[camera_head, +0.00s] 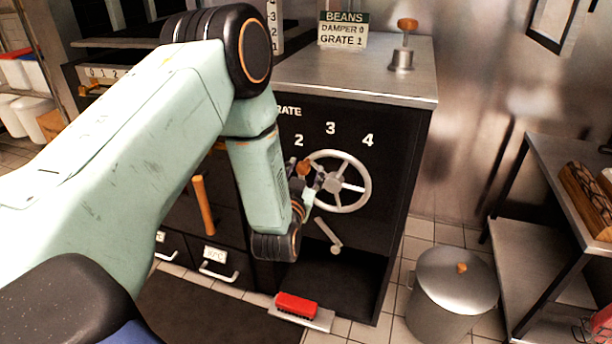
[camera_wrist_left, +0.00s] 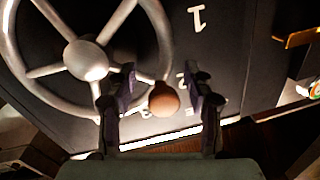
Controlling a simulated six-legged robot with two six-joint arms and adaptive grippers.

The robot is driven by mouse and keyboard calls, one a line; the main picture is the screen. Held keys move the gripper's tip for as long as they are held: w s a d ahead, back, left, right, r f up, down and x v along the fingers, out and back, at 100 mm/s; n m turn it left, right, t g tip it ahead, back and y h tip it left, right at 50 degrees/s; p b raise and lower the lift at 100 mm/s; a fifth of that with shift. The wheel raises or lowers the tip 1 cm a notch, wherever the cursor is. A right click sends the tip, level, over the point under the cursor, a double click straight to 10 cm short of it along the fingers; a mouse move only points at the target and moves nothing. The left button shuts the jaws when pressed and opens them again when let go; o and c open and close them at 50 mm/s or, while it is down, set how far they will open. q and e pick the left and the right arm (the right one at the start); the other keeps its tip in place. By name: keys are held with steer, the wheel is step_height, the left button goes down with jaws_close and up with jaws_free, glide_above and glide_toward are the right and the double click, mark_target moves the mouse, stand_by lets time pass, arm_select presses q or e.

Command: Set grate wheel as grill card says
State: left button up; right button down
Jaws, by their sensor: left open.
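The grate wheel (camera_head: 364,184) is a grey spoked handwheel on the stove's black front, under the white numbers 2, 3 and 4. Its brown knob (camera_head: 303,167) is at the wheel's upper left. The grill card (camera_head: 343,30) on the steel top reads "BEANS, DAMPER 0, GRATE 1". My left gripper (camera_head: 308,182) is at the wheel's left rim, partly hidden by my wrist. In the left wrist view, the open fingers (camera_wrist_left: 160,88) stand either side of the knob (camera_wrist_left: 163,98), with gaps visible. The number 1 (camera_wrist_left: 197,18) shows there; my arm hides it in the head view.
A brown-knobbed metal weight (camera_head: 402,55) stands on the steel top. A crank handle (camera_head: 328,235) is below the wheel. A lidded pot (camera_head: 452,290) stands on the floor at right, near a steel shelf (camera_head: 530,262).

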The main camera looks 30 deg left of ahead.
mark_target(301, 165)
arm_select(q)
steer(key=r, duration=0.1)
steer(key=s+r, duration=0.2)
steer(key=shift+s+d+t, duration=0.1)
steer(key=shift+d+t, duration=0.2)
steer(key=w+f, duration=0.2)
steer(key=shift+w+a+f, duration=0.25)
steer(key=shift+f, duration=0.05)
steer(key=shift+c, duration=0.4)
steer(key=shift+s+r, duration=0.15)
steer(key=shift+c, duration=0.9)
steer(key=shift+s+d+r, duration=0.2)
steer(key=shift+s+r, duration=0.6)
steer(key=shift+r, duration=0.05)
steer(key=shift+c, duration=1.4)
steer(key=shift+w+f, duration=0.45)
steer(key=c, duration=0.3)
steer(key=shift+a, duration=0.1)
jaws_close()
steer(key=shift+r, duration=0.1)
arm_select(e)
steer(key=shift+s+r, duration=0.1)
steer(key=shift+s, duration=0.5)
